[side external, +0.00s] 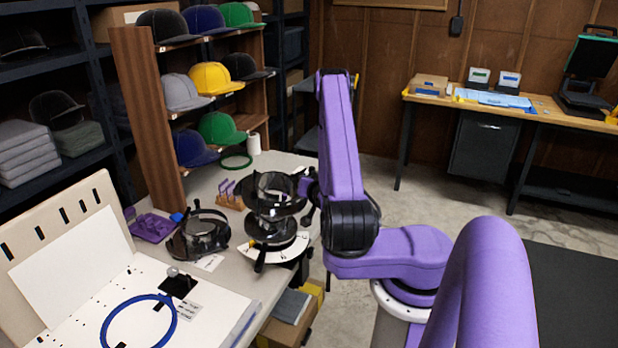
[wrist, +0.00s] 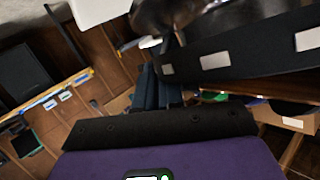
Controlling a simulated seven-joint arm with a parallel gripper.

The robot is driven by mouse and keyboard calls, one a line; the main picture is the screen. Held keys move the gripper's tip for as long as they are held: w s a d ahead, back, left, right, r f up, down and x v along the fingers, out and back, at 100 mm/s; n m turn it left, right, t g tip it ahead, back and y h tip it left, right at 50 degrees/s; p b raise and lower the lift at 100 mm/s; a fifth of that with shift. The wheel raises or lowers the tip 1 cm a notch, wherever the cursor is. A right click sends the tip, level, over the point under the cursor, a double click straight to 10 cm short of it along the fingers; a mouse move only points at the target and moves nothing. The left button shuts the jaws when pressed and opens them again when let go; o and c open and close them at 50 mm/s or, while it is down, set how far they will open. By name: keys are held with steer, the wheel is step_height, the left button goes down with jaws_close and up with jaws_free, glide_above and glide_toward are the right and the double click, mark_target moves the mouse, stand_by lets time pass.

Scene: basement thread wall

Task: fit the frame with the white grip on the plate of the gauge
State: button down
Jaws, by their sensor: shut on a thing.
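My gripper (side external: 307,186) is at the end of my purple arm, at the right side of a dark round cap frame (side external: 275,190). It is shut on this frame; the fingertips are small and partly hidden. The held frame is above the gauge, whose white plate (side external: 289,250) shows below it with a dark round body. I cannot tell whether frame and gauge touch. In the wrist view, a black band with white patches (wrist: 245,52) crosses the upper right. A second dark frame (side external: 203,236) stands on the table left of the gauge. The grip's colour on the held frame is unclear.
A purple tray (side external: 152,227) and small wooden holder (side external: 229,195) lie near the frames. A blue hoop (side external: 138,322) is on a white board in front. An open carton (side external: 298,318) is below the table edge.

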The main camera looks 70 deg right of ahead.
step_height(320, 180, down, 8)
steer(key=w, duration=0.1)
steer(key=shift+w+r, duration=0.15)
steer(key=shift+r, duration=0.1)
stand_by(0.4)
steer(key=shift+w+f, duration=0.2)
steer(key=shift+f, duration=0.45)
stand_by(0.8)
steer(key=c, duration=1.2)
jaws_free()
steer(key=shift+a, duration=0.1)
steer(key=v, duration=1.7)
steer(key=shift+r, duration=0.15)
